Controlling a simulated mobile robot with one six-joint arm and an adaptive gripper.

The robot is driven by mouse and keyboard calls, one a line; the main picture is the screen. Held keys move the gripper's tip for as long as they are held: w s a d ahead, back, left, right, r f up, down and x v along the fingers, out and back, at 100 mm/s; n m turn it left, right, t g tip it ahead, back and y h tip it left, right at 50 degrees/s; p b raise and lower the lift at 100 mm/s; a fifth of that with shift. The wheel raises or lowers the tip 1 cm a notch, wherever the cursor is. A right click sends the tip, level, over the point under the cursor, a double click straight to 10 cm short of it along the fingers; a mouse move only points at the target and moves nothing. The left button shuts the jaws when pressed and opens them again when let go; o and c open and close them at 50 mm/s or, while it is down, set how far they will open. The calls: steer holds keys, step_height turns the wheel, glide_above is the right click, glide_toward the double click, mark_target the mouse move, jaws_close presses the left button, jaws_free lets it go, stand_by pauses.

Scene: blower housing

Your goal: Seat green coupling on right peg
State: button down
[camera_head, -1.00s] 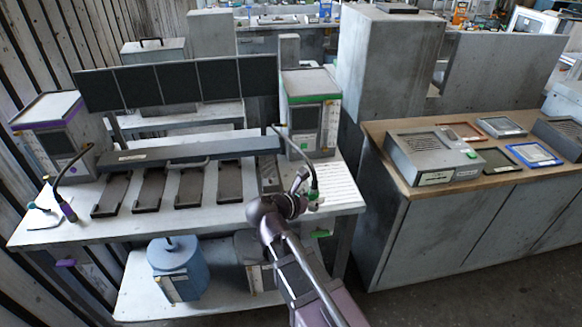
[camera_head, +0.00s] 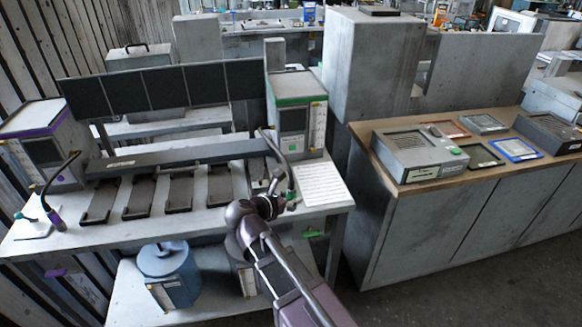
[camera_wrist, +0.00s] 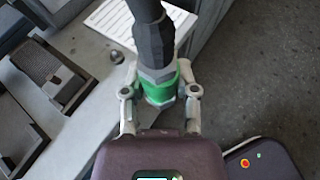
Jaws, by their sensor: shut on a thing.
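The green coupling (camera_wrist: 158,92) is on the end of a black hose (camera_wrist: 152,35) and sits between the two fingers of my gripper (camera_wrist: 160,97) in the wrist view. In the head view my gripper (camera_head: 284,203) is at the front right of the white bench, and the green coupling (camera_head: 291,195) shows only as a small patch. The hose (camera_head: 283,160) bends down from the green-topped unit (camera_head: 300,118). A small round grey stub (camera_wrist: 117,57) lies on the bench left of the coupling in the wrist view. I cannot tell whether it is the right peg.
The bench (camera_head: 215,228) holds several dark trays and a long grey bar (camera_head: 190,157). A white printed sheet (camera_head: 321,184) lies right of my gripper. A purple coupling (camera_head: 54,219) hangs on a hose at the left. A wood-topped counter (camera_head: 372,152) stands at the right.

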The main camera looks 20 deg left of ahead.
steer(key=w+a, duration=0.1)
steer(key=w, duration=0.3)
steer(key=w+a, duration=0.2)
steer(key=w, duration=0.3)
steer(key=w+a+f+b, duration=0.1)
steer(key=w, duration=0.4)
steer(key=shift+a, duration=0.2)
steer(key=shift+f, duration=0.2)
steer(key=shift+f+b, duration=2.1)
steer(key=shift+b, duration=0.15)
steer(key=shift+w, duration=0.1)
steer(key=shift+f+b, duration=1.4)
steer(key=shift+c, duration=1.5)
jaws_free()
